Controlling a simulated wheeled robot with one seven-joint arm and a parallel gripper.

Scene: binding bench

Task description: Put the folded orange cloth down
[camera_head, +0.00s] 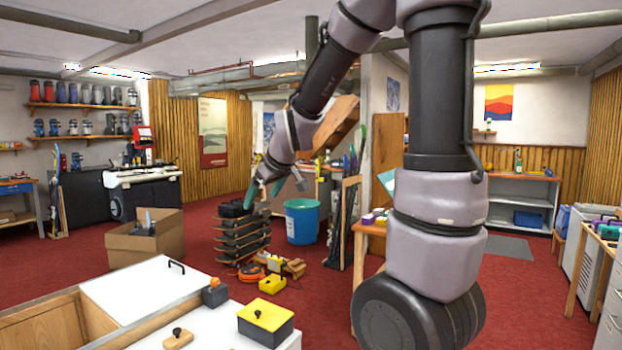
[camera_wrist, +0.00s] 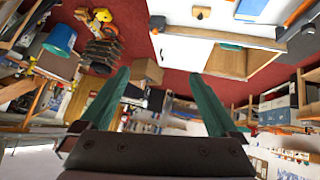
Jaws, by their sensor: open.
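I cannot make out a folded orange cloth in either view. My gripper (camera_head: 264,192) is raised in the air over the room, seen in front of the stack of dark trays and the teal bin. In the wrist view its two green fingers (camera_wrist: 158,73) stand wide apart with nothing held between them. The wrist picture appears upside down.
A cardboard box (camera_head: 146,240), teal bin (camera_head: 302,222) and stacked trays (camera_head: 241,238) stand beyond on red carpet.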

